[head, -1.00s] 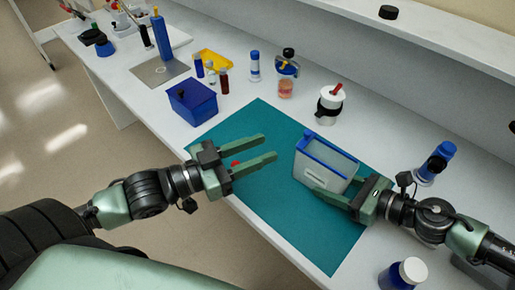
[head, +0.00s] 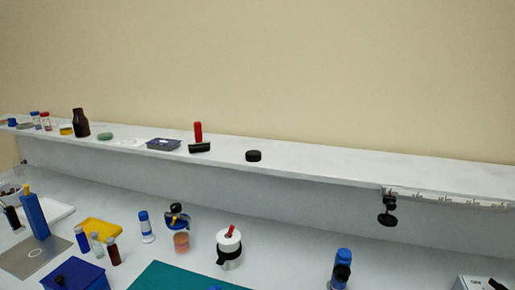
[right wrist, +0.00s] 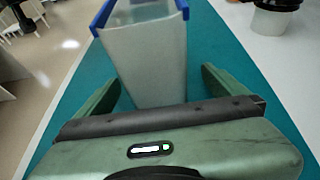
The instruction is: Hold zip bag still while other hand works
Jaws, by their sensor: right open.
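The zip bag (right wrist: 145,60) is a translucent, upright pouch with a blue rim along its top. In the right wrist view it stands on the teal mat (right wrist: 85,75). My right gripper (right wrist: 161,76) is open, with one green finger on each side of the bag's lower part. A gap shows between the bag and the right-hand finger; contact on the left is hard to tell. In the head view only a blue edge, perhaps the bag's rim, shows at the bottom. My left gripper is in neither current view.
In the head view a white shelf (head: 320,168) runs across, with a black cap (head: 253,156) on it. Below stand a white jar with a red top (head: 229,248), a blue bottle (head: 342,268) and a blue box (head: 75,275). The teal mat (head: 165,277) shows at the bottom.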

